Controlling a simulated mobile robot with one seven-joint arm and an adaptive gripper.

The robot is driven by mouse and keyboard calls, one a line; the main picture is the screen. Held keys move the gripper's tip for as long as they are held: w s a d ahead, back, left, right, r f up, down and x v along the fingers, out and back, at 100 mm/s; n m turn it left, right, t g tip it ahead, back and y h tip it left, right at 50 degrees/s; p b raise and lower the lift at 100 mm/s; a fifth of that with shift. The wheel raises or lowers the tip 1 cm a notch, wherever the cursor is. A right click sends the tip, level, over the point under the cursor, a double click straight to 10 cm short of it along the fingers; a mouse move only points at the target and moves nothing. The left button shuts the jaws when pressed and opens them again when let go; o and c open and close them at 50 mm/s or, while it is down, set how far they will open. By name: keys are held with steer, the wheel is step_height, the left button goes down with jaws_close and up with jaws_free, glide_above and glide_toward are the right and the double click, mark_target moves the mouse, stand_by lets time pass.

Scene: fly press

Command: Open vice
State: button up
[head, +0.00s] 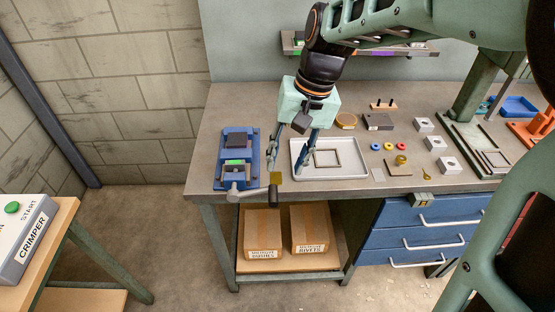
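The blue vice (226,178) sits at the left end of the bench, with dark jaws and a green piece (235,162) between or on them. Its grey crank handle (250,194) points right over the front edge and ends in a black knob (264,207). My gripper (288,165) is to the right of the vice, pointing down, with its fingers spread apart and nothing visible between them. Its left finger is close to the vice's right side; I cannot tell whether they touch.
A white tray (335,174) with a square frame lies just right of and partly behind my gripper. A small yellow piece (276,177) is near the crank. Grey blocks and coloured rings lie further right. A crimper box (22,238) stands at far left.

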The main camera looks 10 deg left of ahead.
mark_target(274, 194)
steer(key=x, duration=1)
steer(key=shift+s+f, duration=0.15)
steer(key=shift+f, duration=0.2)
jaws_close()
